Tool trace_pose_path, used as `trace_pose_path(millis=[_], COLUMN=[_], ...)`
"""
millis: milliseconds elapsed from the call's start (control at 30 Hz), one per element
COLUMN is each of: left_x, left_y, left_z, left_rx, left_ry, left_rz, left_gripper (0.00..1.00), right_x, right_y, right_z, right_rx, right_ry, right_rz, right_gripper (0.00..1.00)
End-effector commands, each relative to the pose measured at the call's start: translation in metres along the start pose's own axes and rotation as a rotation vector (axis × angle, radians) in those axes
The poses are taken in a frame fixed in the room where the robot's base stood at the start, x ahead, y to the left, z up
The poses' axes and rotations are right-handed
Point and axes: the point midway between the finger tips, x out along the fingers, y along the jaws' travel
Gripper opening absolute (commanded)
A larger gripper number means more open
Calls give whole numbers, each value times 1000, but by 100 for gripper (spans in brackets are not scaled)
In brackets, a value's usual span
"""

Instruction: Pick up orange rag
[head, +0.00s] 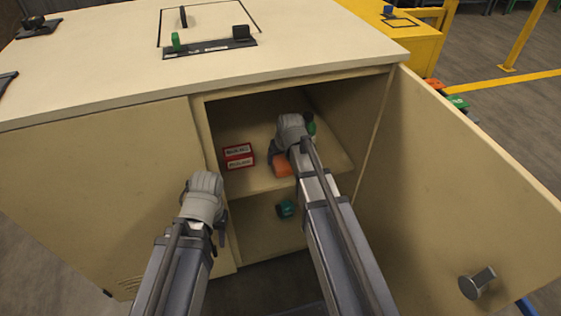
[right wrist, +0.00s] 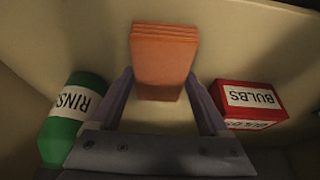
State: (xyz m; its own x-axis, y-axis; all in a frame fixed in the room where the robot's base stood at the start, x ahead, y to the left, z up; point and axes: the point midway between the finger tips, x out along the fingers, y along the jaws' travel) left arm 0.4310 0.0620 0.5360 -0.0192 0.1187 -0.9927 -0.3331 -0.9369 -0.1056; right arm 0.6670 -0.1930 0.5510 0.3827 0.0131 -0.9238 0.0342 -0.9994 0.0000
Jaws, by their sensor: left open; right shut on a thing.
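The orange rag (right wrist: 163,60) is a folded stack, seen between the two fingers of my right gripper (right wrist: 160,88) in the right wrist view. In the head view the rag (head: 283,166) shows at the upper shelf of the open cabinet, partly hidden by my right gripper (head: 284,150). My right gripper is shut on the rag. I cannot tell whether the rag still touches the shelf. My left gripper (head: 214,222) is open and outside the cabinet, in front of its left door; its fingers are mostly hidden by the wrist.
A red bulbs box (right wrist: 250,105) and a green and white rinse bottle (right wrist: 70,122) stand on either side of the rag. A teal item (head: 286,208) lies in the lower compartment. The right door (head: 465,190) is swung open; the left door (head: 100,190) is closed.

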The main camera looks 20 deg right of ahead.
Motion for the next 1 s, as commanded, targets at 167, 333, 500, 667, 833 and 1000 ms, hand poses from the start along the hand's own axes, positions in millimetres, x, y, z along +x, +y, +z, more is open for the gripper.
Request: trace_pose_path(millis=[167,333,500,667,833,1000], left_x=[-1,-9,-27,-50,-77,-96], left_y=[0,-1,-3,-5,-7,-8], left_z=[0,1,2,3,5,6], left_rx=[0,-1,-3,-5,-6,-7], left_ry=[0,0,-1,-1,-2,-2], left_rz=[0,0,0,3,8,10], left_gripper=[47,47,47,47,47,47], right_x=[-1,-9,-25,-47,-72,-89], right_y=[0,0,0,0,0,0], right_z=[0,-4,-10,-19,-30,-37], right_rx=[0,0,0,0,0,0], right_ry=[0,0,0,0,0,0], right_rz=[0,0,0,0,0,0], right_gripper=[24,24,24,24,24,24])
